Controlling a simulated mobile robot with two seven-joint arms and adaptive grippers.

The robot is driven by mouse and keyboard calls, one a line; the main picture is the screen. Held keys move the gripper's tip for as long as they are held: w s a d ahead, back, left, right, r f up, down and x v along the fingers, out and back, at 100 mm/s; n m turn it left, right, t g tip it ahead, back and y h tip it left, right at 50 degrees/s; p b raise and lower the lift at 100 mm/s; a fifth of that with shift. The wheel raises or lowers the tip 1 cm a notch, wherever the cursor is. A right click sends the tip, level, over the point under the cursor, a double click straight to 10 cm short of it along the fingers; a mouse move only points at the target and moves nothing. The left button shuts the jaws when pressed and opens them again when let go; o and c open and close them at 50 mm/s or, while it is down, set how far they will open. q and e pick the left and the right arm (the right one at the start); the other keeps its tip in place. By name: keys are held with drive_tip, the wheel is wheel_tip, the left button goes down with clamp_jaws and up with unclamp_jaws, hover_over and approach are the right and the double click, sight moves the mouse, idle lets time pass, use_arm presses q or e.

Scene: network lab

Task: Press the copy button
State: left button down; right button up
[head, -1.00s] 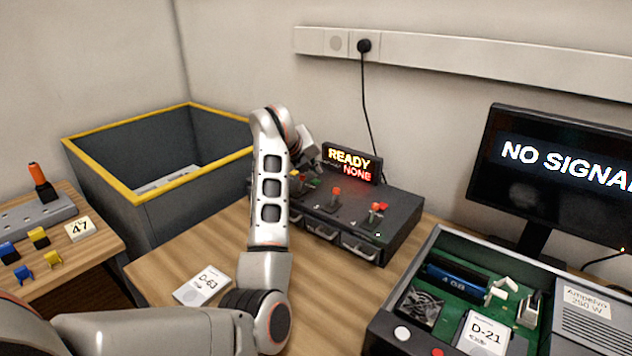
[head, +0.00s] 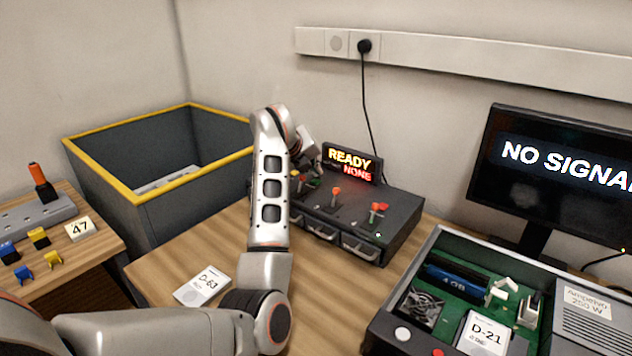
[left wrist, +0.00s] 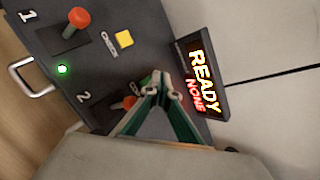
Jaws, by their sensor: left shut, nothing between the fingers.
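The dark duplicator box (head: 400,222) stands on the wooden table, with red-topped levers and small drawers along its front. Its lit sign (head: 350,162) reads READY and NONE. In the left wrist view a square yellow button (left wrist: 124,39) sits on the box top beside a small label too blurred to read surely; in the head view it is a small yellow spot (head: 295,174). My right gripper is not in view.
A grey bin with a yellow rim (head: 110,168) stands at the left. A disk marked D-63 (head: 203,286) lies on the table. An open computer case (head: 425,262) is at the right, before a monitor (head: 540,175) showing NO SIGNAL. A green light (left wrist: 62,69) glows near lever 1.

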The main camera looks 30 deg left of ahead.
use_arm(q)
drive_tip(key=shift+f, duration=0.15)
drive_tip(key=shift+f, duration=0.3)
